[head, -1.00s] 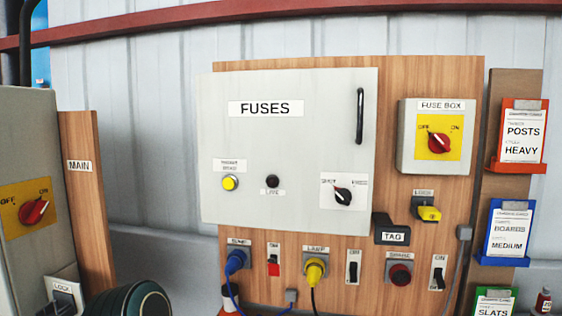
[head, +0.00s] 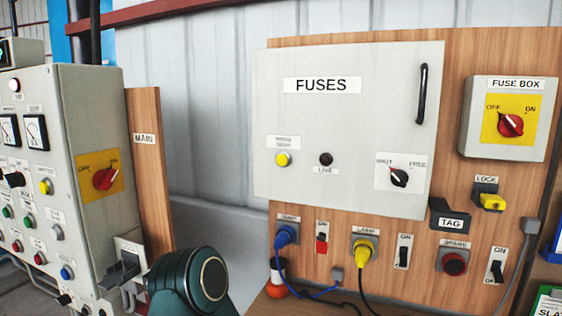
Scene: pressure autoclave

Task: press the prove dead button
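The prove dead button (head: 283,159) is a round yellow push button in a pale ring, low on the left side of the grey FUSES door (head: 348,115). The small label above it is blurred but seems to read PROVE DEAD. A dark round lamp (head: 326,159) marked LIVE sits to its right. Nothing covers the button. Neither of my grippers is in view.
The FUSES door is closed, with a black handle (head: 422,94). A black-knobbed selector (head: 399,178) is on its right. Below are plugs and switches, including a blue plug (head: 286,234) and a yellow plug (head: 364,250). A grey control cabinet (head: 95,120) stands at left.

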